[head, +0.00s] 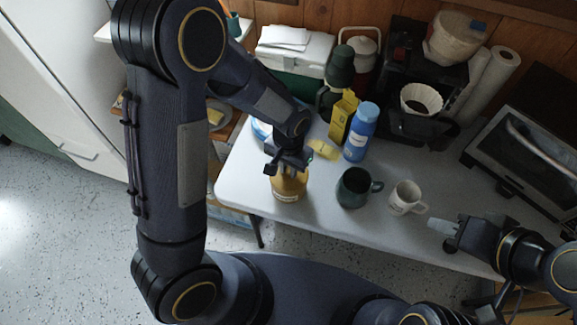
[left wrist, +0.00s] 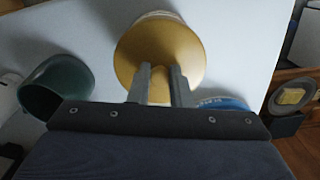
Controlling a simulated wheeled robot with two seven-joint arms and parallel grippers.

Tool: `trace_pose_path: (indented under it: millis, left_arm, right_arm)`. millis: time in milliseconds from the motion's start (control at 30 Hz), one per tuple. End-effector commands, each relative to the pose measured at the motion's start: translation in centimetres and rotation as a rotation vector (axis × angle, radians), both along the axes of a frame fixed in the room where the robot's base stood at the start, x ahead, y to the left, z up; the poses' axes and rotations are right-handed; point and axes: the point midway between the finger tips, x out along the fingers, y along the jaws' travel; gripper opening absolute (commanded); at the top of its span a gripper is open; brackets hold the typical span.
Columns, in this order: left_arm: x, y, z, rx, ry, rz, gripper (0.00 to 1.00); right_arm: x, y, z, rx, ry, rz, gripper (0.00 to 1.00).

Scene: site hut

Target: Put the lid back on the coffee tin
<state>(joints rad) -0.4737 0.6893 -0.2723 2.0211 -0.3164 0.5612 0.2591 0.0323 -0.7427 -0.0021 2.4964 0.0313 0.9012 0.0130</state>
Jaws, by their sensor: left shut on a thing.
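The coffee tin (head: 288,191) is gold with a pale label and stands upright near the table's front edge. My left gripper (head: 287,168) is right over its top. The lid covers the tin's top in that view, with a pale edge of the tin beyond. I cannot tell whether the lid is seated or slightly above the rim. My right gripper (head: 445,235) is empty at the table's right front.
A dark green mug (head: 353,188) and a white mug (head: 405,198) stand right of the tin. A blue canister (head: 361,132), yellow carton (head: 343,116) and yellow sponge (head: 324,149) are behind. A coffee maker (head: 421,100) and toaster oven (head: 525,150) line the back right.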

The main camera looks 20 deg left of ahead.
Motion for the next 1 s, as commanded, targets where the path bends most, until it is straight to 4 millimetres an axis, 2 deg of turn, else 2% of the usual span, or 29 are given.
trace_pose_path:
  millis: [133,167,333,533,700,1000]
  left_arm:
    - [0.00,0.00,0.01,0.000,0.000,0.000,0.00]
    - [0.00,0.00,0.01,0.000,0.000,0.000,0.22]
    - [0.00,0.00,0.00,0.000,0.000,0.000,0.43]
    - [-0.01,0.01,-0.01,0.000,0.001,0.000,0.45]
    - [-0.01,0.01,-0.01,0.000,0.001,0.000,0.65]
    - [-0.01,0.01,0.09,0.000,0.000,0.000,0.65]
  right_arm:
    - [0.00,0.00,0.01,0.000,0.000,0.000,0.34]
    - [0.00,0.00,0.01,0.000,0.000,0.000,0.34]
    - [0.00,0.00,0.01,0.000,0.000,0.000,0.34]
    - [0.00,0.00,0.00,0.000,0.000,0.000,0.34]
    - [0.00,0.00,0.00,0.000,0.000,0.000,0.34]
    - [0.00,0.00,0.09,0.000,0.000,0.000,0.34]
